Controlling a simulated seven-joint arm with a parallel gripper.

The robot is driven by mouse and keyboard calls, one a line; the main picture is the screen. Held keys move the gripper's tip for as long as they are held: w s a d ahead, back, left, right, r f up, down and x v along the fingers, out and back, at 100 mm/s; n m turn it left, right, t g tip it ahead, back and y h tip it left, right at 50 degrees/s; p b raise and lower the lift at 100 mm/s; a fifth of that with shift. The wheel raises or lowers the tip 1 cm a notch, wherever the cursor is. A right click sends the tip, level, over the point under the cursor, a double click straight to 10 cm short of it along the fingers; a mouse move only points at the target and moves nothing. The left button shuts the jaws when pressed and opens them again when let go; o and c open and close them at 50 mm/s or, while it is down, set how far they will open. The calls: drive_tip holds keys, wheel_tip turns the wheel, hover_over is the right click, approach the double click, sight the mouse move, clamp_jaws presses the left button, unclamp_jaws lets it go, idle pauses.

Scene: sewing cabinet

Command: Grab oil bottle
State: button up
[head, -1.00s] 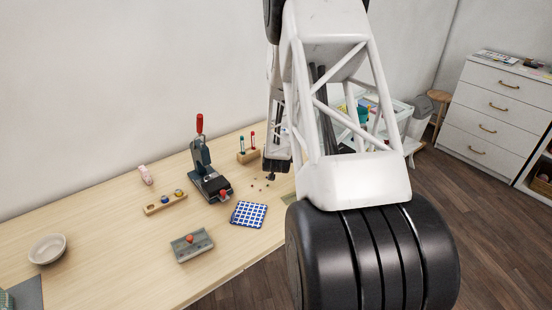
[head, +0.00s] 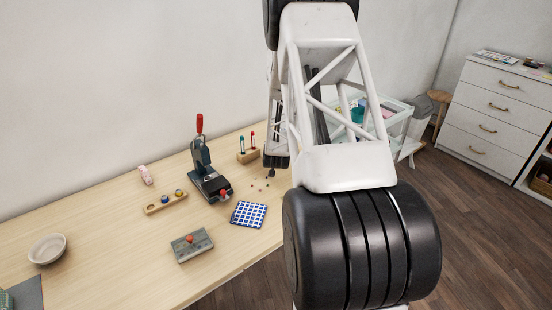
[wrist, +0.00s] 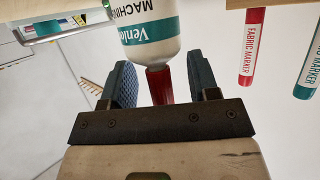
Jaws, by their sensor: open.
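My gripper (wrist: 161,72) is open, with one blue-grey finger on each side of the red tip. I cannot tell whether either finger touches it. In the head view my gripper (head: 271,172) hangs over the far right of the table, and I cannot make out the bottle there.
A red fabric marker (wrist: 252,48) and a teal one (wrist: 310,65) show beside the bottle in the wrist view. On the wooden table (head: 110,250) are a press (head: 207,180), a marker block (head: 247,157) and a blue checked cloth (head: 249,214). A cart (head: 400,115) stands at the right.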

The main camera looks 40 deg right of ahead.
drive_tip(key=c, duration=1)
drive_tip(key=shift+f, duration=0.1)
clamp_jaws()
drive_tip(key=shift+s, duration=0.1)
drive_tip(key=shift+r, duration=0.7)
drive_tip(key=shift+s+a+r, duration=0.15)
drive_tip(key=shift+s+r, duration=0.05)
drive_tip(key=shift+r, duration=0.4)
drive_tip(key=shift+s+a+r, duration=0.1)
drive_tip(key=shift+s+r, duration=0.05)
drive_tip(key=shift+r, duration=0.4)
drive_tip(key=s+a+r, duration=0.1)
drive_tip(key=s+a, duration=0.6)
drive_tip(key=s, duration=0.6)
drive_tip(key=shift+a+r, duration=0.25)
drive_tip(key=shift+a, duration=0.1)
